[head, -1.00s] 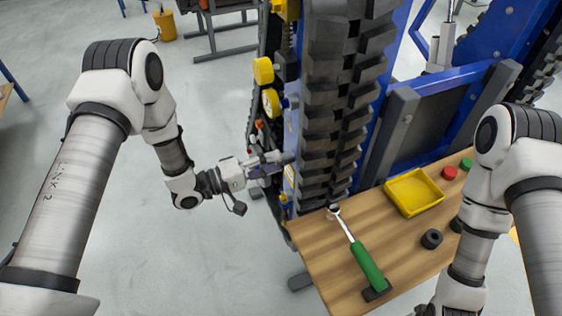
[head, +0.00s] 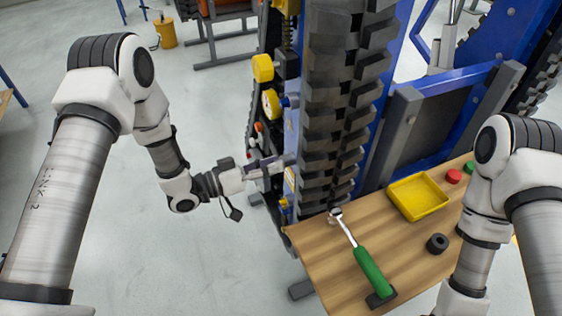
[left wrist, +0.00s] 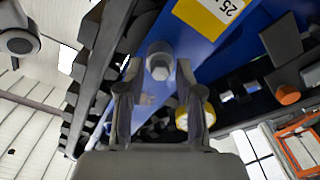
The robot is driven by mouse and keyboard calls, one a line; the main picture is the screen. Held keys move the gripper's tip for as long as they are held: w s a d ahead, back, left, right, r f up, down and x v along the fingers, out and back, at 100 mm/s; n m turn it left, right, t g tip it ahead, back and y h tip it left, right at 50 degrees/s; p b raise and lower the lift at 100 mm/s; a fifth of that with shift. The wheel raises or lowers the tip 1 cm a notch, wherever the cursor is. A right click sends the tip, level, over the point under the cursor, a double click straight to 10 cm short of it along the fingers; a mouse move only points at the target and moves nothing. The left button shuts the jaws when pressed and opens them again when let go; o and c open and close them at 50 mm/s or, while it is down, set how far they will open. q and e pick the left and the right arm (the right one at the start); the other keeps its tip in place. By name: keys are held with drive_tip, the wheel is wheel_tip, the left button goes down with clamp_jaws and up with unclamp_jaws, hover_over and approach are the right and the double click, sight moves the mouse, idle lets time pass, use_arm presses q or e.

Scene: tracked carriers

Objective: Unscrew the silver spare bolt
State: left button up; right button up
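A silver bolt (left wrist: 159,62) with a hexagonal head shows on the blue carrier frame (left wrist: 225,50) in the left wrist view. It appears between and just beyond the fingertips of my left gripper (left wrist: 159,72), which is open with a finger on each side. Contact with the bolt cannot be told. In the head view my left gripper (head: 276,165) reaches in from the left to the side of the upright tracked carrier (head: 345,90). The bolt cannot be made out there. My right gripper is out of view; only my right arm shows.
A wooden table (head: 325,255) holds a green-handled wrench (head: 368,265), a yellow tray (head: 418,197), a black ring (head: 437,243) and red and green caps. Yellow round parts (head: 263,68) stick out from the carrier's side. Open floor lies left of it.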

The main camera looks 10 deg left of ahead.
use_arm(q)
clamp_jaws()
drive_tip(key=n+p, duration=0.2)
drive_tip(key=n, duration=0.7)
drive_tip(key=shift+n+p, duration=0.35)
drive_tip(key=shift+n, duration=0.05)
drive_tip(key=n+p, duration=0.1)
drive_tip(key=n, duration=0.8)
drive_tip(key=shift+n+p, duration=0.4)
